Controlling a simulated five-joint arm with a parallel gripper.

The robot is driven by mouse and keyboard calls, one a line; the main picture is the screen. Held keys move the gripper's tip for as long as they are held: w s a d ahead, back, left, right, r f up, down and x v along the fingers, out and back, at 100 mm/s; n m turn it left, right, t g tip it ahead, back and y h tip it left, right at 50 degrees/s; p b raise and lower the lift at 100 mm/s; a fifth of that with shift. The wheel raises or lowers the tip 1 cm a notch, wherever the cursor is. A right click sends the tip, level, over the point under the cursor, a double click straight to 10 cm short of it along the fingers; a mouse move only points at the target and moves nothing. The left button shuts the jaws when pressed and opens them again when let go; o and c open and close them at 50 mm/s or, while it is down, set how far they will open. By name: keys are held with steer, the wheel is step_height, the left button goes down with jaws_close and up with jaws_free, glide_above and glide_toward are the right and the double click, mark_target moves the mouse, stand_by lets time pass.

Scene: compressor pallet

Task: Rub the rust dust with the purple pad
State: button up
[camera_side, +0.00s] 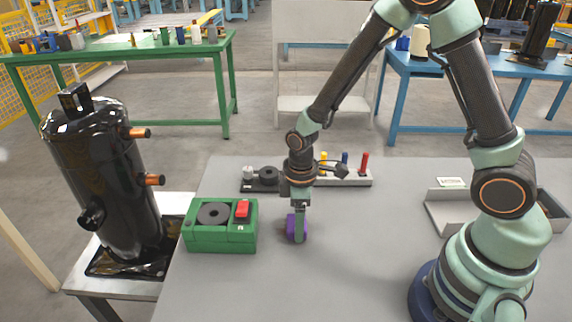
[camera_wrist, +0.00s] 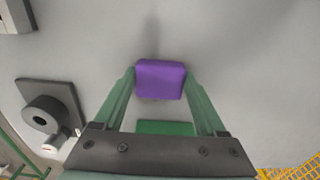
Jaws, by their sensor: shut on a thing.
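The purple pad (camera_side: 296,227) is held between the fingers of my gripper (camera_side: 299,212), just above or on the grey table. I cannot tell whether the pad touches the surface. In the wrist view, the pad (camera_wrist: 160,80) sits between the two green fingertips of my gripper (camera_wrist: 160,84), which are shut on its sides. I cannot make out any rust dust in either view.
A green box (camera_side: 220,238) with a dark disc and red switch stands left of my gripper. Behind it is a rack (camera_side: 343,178) with coloured pegs. A black compressor (camera_side: 105,175) stands at left, a grey tray (camera_side: 452,212) at right. The front table is clear.

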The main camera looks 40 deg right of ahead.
mark_target(271, 236)
steer(key=shift+s+d, duration=0.6)
steer(key=shift+s, duration=0.05)
steer(key=shift+s+a, duration=0.4)
steer(key=shift+s, duration=0.1)
steer(key=shift+a, duration=0.25)
steer(key=shift+w+a, duration=2.7)
steer(key=shift+w, duration=0.05)
steer(key=shift+s+d, duration=2.75)
steer(key=shift+s+d+r, duration=0.1)
steer(key=shift+d+r, duration=0.05)
step_height(271, 236, up, 8)
